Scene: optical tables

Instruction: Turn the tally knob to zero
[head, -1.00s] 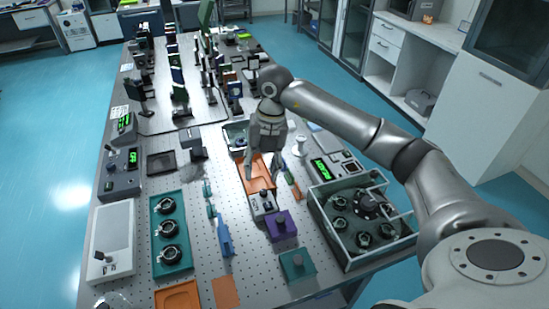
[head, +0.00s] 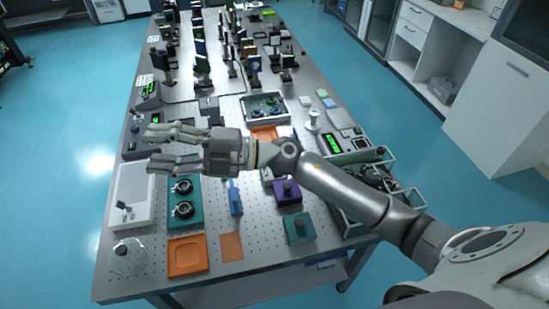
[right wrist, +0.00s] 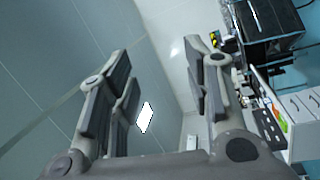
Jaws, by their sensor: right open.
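I cannot tell for sure which part is the tally knob. Instruments with green readouts stand at the left edge (head: 148,96) and at the right (head: 332,144); the digits are too small to read. My right gripper (head: 150,148) is open and empty, pointing left above the left side of the table, apart from the blocks. Its two spread fingers also show in the right wrist view (right wrist: 157,65), with nothing between them. My left gripper is not in view.
A teal tray with black round parts (head: 197,219), an orange tray (head: 203,255) and a blue tool (head: 235,198) lie near the front. A framed box (head: 345,219) stands at the right. Optics crowd the back. The floor around the table is clear.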

